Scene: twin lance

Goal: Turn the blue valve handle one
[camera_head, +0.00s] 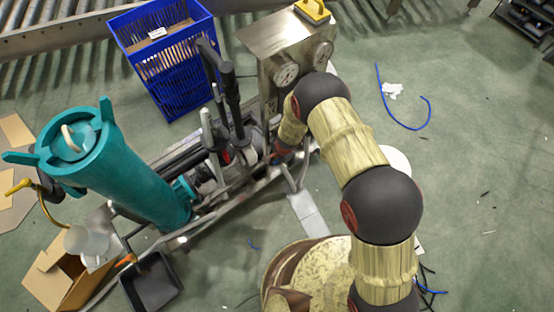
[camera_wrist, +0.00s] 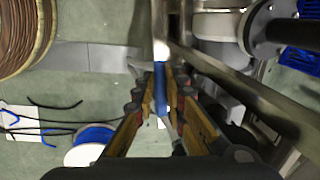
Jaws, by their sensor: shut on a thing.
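The blue valve handle (camera_wrist: 161,90) is a narrow blue bar between the two fingers of my gripper (camera_wrist: 161,84) in the wrist view. The fingers are shut on it, one on each side. A bright metal part shows just beyond the handle's far end. In the head view my gripper is beside the low pipework of the machine skid, mostly hidden by my own arm, and I cannot make out the blue handle there.
A teal cylinder vessel (camera_head: 120,170) and a steel gauge box (camera_head: 285,50) stand on the skid. A blue crate (camera_head: 165,60) is behind it. A cable drum (camera_head: 315,275), a black tray (camera_head: 150,283) and loose cables lie around. The green floor at right is mostly clear.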

